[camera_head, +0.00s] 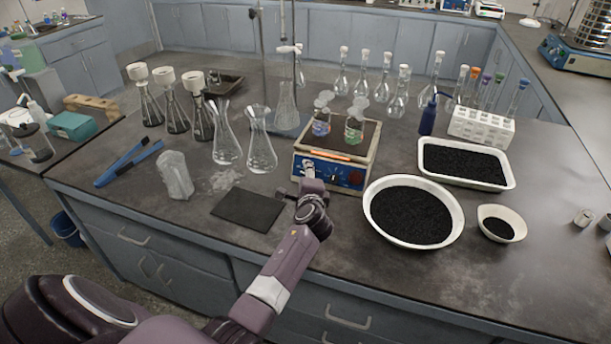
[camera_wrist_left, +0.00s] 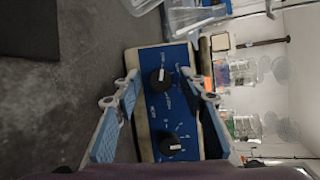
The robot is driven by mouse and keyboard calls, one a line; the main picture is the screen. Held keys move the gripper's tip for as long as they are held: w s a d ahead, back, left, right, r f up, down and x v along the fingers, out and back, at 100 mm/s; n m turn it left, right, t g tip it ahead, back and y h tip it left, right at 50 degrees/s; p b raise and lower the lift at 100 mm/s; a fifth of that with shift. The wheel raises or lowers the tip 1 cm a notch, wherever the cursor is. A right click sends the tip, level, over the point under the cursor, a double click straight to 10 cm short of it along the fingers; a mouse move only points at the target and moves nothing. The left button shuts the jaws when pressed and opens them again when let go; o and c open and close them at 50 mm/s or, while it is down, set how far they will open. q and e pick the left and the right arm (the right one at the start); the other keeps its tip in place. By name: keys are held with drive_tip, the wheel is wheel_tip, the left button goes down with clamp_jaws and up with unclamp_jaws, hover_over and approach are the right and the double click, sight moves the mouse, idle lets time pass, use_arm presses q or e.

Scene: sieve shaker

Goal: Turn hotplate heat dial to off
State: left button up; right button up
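The hotplate (camera_head: 345,178) has a blue front panel and carries two small flasks with colored liquid. In the left wrist view the panel (camera_wrist_left: 150,118) shows two black dials with white pointer marks: an upper one (camera_wrist_left: 160,80) and a lower one (camera_wrist_left: 171,146). The lettering is too small to tell for certain which is heat. My left gripper (camera_head: 309,172) is at the left part of the panel. In the wrist view its open fingers (camera_wrist_left: 158,75) stand on both sides of the upper dial; contact cannot be told. My right gripper is not in view.
A round white bowl of black grains (camera_head: 413,212) stands right of the hotplate, with a white tray (camera_head: 466,164) behind it. Empty conical flasks (camera_head: 261,148) stand to the left. A dark mat (camera_head: 247,209) lies left of my forearm.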

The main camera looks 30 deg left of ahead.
use_arm(q)
drive_tip(key=v, duration=1.2)
idle(0.5)
